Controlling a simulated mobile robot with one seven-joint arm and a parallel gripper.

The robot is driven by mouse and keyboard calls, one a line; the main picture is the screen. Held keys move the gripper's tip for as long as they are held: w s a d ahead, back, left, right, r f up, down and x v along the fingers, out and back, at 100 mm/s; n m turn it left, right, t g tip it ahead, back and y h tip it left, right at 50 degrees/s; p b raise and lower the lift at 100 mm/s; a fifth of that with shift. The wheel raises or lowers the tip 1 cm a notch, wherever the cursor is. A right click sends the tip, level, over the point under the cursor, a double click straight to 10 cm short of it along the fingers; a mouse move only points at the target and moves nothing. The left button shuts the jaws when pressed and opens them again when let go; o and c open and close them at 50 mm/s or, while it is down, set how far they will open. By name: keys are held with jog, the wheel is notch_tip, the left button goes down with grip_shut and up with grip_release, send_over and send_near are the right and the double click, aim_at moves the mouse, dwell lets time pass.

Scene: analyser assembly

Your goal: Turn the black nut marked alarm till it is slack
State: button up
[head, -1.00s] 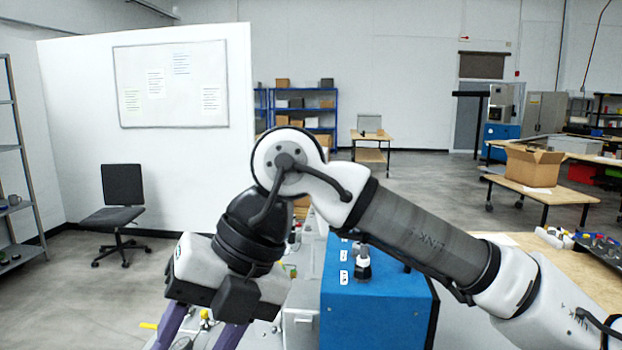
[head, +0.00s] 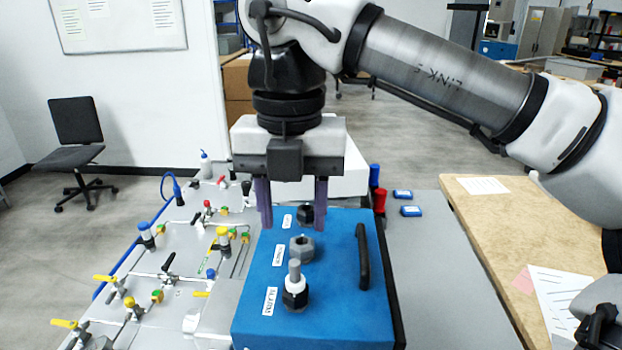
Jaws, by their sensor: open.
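The blue analyser box (head: 335,310) carries three fittings in a row, each with a white label on its left. The nearest is a black nut (head: 295,300) with a white collar and grey stem standing up from it. Its label (head: 269,301) appears to read ALARM. A grey nut (head: 301,248) sits in the middle, and another black nut (head: 305,214) is at the far end. My gripper (head: 292,220) points down, open and empty, with its purple fingers near the far end of the box. The far nut shows between the fingers; their exact height above it is unclear.
A black handle (head: 362,256) stands on the box's right side. Left is a panel with valves and yellow levers (head: 105,279). Red and blue cylinders (head: 379,200) stand behind right. A wooden table (head: 520,250) with papers is at right.

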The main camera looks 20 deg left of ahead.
aim_at(295, 279)
jog(key=shift+w+f, duration=0.15)
jog(key=shift+f, duration=0.45)
notch_tip(295, 279, down, 12)
jog(key=b, duration=0.8)
jog(key=shift+r, duration=0.1)
